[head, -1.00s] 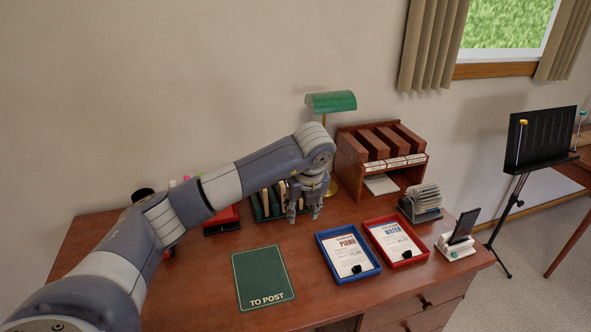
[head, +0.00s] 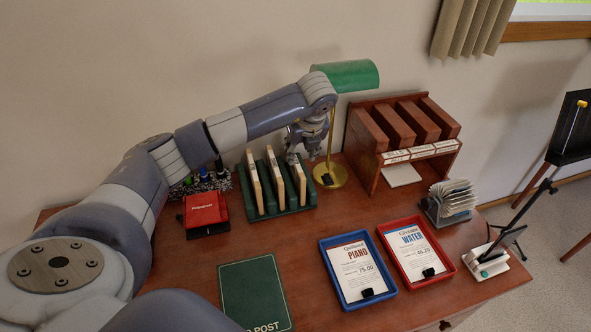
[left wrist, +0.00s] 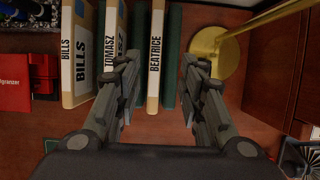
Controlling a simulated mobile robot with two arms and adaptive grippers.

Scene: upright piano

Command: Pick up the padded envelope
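I cannot pick out a padded envelope for sure in either view. A green rack (head: 293,209) on the desk holds upright cream pieces. The left wrist view shows their labels: BILLS (left wrist: 80,85), TOMASZ (left wrist: 108,75) and BEATRICE (left wrist: 154,85). My left gripper (head: 298,150) is over the rack's right rear part. In the left wrist view my left gripper (left wrist: 160,66) has its fingers apart, with the BEATRICE piece and a green divider (left wrist: 173,60) seen between them. Nothing shows gripped. My right gripper is not in view.
A brass lamp (head: 330,175) with a green shade stands close right of the gripper. A wooden sorter (head: 366,160), blue tray (head: 327,259), red tray (head: 385,245) and card file (head: 450,203) stand farther right. A red box (head: 205,213) is left; a green TO POST mat (head: 252,290) lies in front.

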